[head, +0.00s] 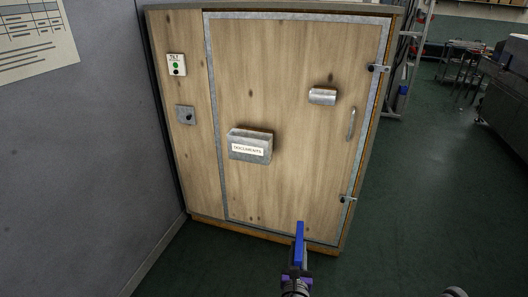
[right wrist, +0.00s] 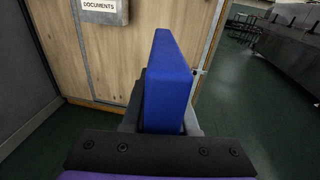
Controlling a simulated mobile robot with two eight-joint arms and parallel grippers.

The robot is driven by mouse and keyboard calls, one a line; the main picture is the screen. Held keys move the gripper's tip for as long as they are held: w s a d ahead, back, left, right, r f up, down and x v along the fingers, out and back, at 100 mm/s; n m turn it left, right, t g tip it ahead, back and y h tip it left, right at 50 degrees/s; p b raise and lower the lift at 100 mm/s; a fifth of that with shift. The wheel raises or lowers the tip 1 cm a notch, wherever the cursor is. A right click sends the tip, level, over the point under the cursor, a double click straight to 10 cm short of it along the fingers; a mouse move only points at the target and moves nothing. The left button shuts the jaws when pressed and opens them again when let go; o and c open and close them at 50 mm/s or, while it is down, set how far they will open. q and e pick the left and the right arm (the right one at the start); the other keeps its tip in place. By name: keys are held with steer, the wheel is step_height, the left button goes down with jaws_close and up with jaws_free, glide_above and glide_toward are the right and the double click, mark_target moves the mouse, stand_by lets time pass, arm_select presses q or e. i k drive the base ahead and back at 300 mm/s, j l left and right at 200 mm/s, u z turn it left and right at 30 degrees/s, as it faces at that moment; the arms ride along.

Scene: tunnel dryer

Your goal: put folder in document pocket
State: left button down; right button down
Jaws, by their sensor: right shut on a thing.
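The folder (head: 299,243) is a thin blue slab, upright and edge-on in the head view, in front of the lower part of the cabinet door. My right gripper (head: 297,270) is shut on its lower end; the folder also fills the middle of the right wrist view (right wrist: 168,85). The document pocket (head: 249,147) is a grey metal box labelled DOCUMENTS on the wooden door, above and left of the folder in the head view. It also shows at the top left of the right wrist view (right wrist: 103,12). The folder is apart from it. My left gripper is not in view.
The wooden dryer door (head: 295,190) has a handle (head: 351,124), latches on its right edge and a small metal box (head: 322,97). A switch panel (head: 176,65) is at its left. A grey wall (head: 80,160) stands left. Green floor (head: 420,200) is open at right.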

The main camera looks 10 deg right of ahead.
mark_target(251, 157)
steer(key=i+l+z, duration=0.25)
steer(key=i, duration=0.75)
steer(key=j, duration=0.1)
